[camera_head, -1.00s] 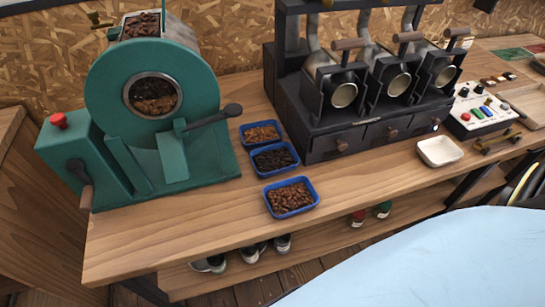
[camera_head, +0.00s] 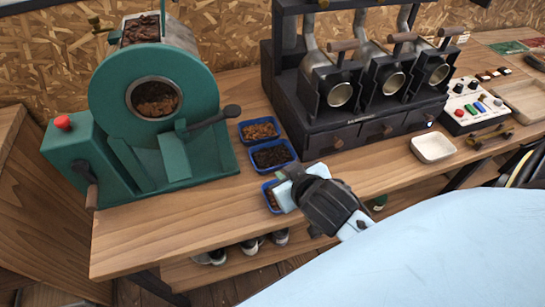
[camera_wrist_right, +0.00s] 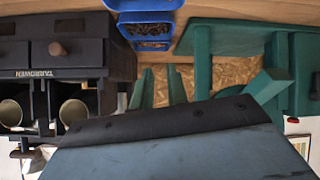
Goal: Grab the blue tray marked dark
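Three blue trays of beans stand in a row on the bench. The back tray (camera_head: 242,136) holds lighter brown beans, the middle tray (camera_head: 294,154) the darkest beans. The front tray (camera_head: 266,199) is mostly hidden by my right gripper (camera_head: 287,181), which is over its right side. I can read no label on any tray. Blue trays also show at the top of the right wrist view (camera_wrist_right: 152,17), upside down. There my right gripper (camera_wrist_right: 160,84) shows two separated greenish fingers with nothing between them. Whether it touches the front tray is unclear. My left gripper is not in view.
A green roaster (camera_head: 110,100) stands left of the trays. A black sample roaster (camera_head: 330,135) with several drums stands to their right. A white dish (camera_head: 433,148) and a control box (camera_head: 475,106) are farther right. Bare bench (camera_head: 180,225) lies front left.

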